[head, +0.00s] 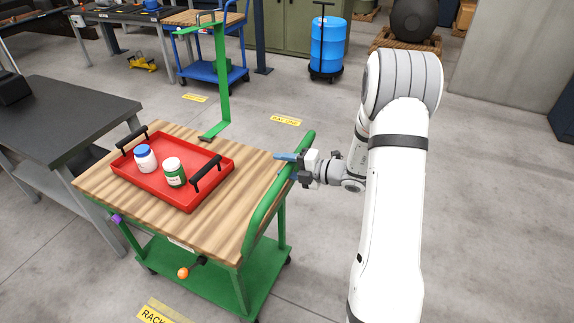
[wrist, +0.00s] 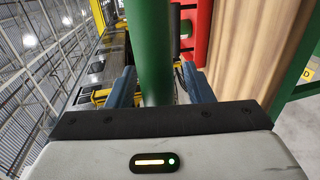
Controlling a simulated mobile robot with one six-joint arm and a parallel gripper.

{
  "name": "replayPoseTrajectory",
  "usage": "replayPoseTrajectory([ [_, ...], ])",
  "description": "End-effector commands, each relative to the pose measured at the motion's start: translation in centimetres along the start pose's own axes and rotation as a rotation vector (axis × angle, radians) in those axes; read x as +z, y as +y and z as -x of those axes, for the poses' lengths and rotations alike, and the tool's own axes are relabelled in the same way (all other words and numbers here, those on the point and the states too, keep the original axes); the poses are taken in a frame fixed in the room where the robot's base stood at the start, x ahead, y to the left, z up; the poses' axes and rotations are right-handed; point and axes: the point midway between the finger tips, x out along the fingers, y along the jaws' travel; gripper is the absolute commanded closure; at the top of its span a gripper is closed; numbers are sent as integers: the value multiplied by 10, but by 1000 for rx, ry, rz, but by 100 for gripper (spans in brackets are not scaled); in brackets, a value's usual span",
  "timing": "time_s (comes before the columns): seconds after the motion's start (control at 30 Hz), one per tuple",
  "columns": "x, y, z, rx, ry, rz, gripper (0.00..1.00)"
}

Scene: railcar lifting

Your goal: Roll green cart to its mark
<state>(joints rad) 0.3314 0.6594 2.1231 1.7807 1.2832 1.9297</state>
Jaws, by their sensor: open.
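The green cart (head: 226,240) has a wooden top, a green lower shelf and a green push handle (head: 262,215) on its right side. My gripper (head: 288,157) is at the far part of this handle. In the wrist view the green handle bar (wrist: 147,50) passes between my two blue fingers (wrist: 158,85). The fingers are open, with visible gaps on both sides of the bar. Yellow floor labels lie in front of the cart (head: 155,312), behind it (head: 286,121) and farther back left (head: 194,98). I cannot tell which one is the cart's mark.
A red tray (head: 190,201) on the cart holds a blue-capped bottle (head: 146,158) and a green bottle (head: 174,172). A dark table (head: 75,110) stands close on the left. A blue cart (head: 205,71) and a blue drum (head: 328,48) stand behind.

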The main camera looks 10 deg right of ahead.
Motion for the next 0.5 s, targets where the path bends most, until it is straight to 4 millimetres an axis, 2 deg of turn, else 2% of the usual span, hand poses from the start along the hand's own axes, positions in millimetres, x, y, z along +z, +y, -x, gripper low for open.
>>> replayPoseTrajectory([
  [0.07, 0, 0, 0, 0, 0, 0, 53],
  [0.5, 0, 0, 1, 0, -1, 1, 89],
])
